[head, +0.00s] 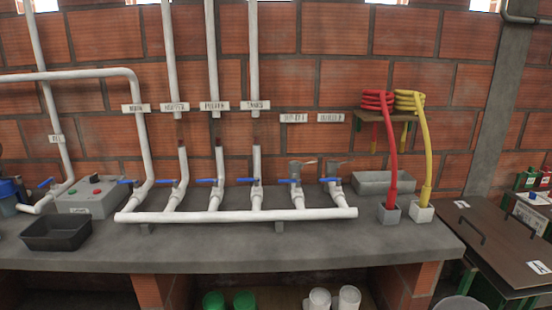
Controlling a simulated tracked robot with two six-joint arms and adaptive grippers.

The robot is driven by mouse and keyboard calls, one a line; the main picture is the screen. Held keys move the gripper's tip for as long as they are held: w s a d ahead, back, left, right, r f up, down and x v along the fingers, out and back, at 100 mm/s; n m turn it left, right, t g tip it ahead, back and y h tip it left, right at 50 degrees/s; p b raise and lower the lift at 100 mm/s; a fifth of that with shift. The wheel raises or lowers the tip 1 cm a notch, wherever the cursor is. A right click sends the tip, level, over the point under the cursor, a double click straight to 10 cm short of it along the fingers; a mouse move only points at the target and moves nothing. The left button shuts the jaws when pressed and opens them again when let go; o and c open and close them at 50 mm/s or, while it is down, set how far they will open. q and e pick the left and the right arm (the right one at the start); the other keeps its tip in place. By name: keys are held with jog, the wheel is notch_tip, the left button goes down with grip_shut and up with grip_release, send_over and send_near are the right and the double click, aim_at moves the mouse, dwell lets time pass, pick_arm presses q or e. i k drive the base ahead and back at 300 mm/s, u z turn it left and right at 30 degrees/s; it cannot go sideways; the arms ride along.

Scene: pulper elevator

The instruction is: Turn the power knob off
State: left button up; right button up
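No knob is plainly marked as the power knob. Neither of my grippers is in view.
A concrete counter (300,246) carries a white pipe manifold (240,215) with several blue-handled valves. A black tray (55,233) sits at the front left. Red (390,160) and yellow (424,150) hoses stand right. A brown lidded table (500,235) lies beyond.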

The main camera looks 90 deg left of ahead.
aim_at(94, 178)
jog(key=z, duration=0.5)
jog(key=i, duration=0.35)
jog(key=u, duration=2.95)
jog(key=i, duration=0.35)
jog(key=u, duration=1.95)
jog(key=k, duration=0.3)
jog(key=u, duration=0.7)
jog(key=i, duration=1.35)
jog(key=z, duration=0.5)
